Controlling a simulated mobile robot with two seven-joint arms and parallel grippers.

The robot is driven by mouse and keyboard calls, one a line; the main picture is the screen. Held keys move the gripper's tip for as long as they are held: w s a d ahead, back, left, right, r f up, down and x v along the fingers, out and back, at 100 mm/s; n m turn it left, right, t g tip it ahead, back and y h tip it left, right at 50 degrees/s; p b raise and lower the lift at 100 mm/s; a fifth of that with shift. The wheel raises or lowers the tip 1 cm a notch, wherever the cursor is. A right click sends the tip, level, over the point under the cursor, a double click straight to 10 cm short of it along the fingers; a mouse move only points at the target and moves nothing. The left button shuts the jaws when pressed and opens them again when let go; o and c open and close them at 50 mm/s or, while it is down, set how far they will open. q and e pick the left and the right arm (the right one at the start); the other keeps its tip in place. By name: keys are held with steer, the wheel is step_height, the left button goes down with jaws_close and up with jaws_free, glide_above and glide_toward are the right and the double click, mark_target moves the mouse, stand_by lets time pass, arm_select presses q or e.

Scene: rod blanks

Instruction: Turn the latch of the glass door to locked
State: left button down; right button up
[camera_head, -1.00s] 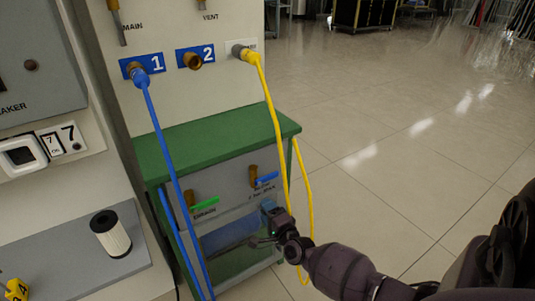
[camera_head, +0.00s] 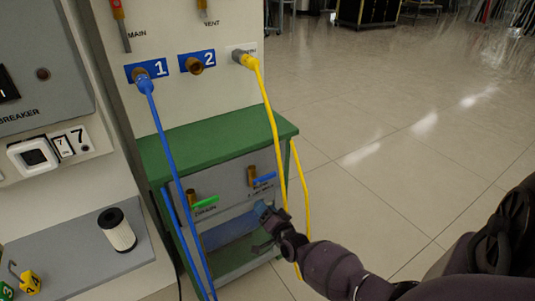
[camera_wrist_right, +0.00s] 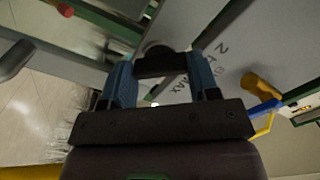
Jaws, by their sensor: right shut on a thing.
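The glass door (camera_head: 228,232) is a bluish pane low in the green-framed cabinet, below the grey panel. My right gripper (camera_head: 262,229) is in front of its right side. In the right wrist view my right gripper (camera_wrist_right: 161,82) has its two blue finger pads on either side of a dark bar-shaped latch (camera_wrist_right: 160,66) and is shut on it. The latch's mount and any lock marks are mostly hidden, so its exact angle is hard to tell. My left gripper is not in view.
Above the door are a green-handled valve (camera_head: 205,201) and a blue-handled valve (camera_head: 264,179). A blue hose (camera_head: 172,160) hangs left of the gripper, and a yellow hose (camera_head: 271,120) hangs close by its right. The tiled floor (camera_head: 400,150) at right is clear.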

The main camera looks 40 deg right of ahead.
arm_select(q)
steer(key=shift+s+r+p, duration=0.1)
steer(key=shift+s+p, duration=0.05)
steer(key=shift+p, duration=0.65)
arm_select(e)
steer(key=n, duration=0.9)
steer(key=shift+n, duration=0.4)
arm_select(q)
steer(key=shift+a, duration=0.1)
arm_select(e)
steer(key=o, duration=0.9)
arm_select(q)
steer(key=p, duration=0.1)
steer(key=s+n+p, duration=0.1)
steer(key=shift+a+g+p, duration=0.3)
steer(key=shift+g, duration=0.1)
arm_select(e)
steer(key=v, duration=1)
steer(key=shift+s, duration=0.4)
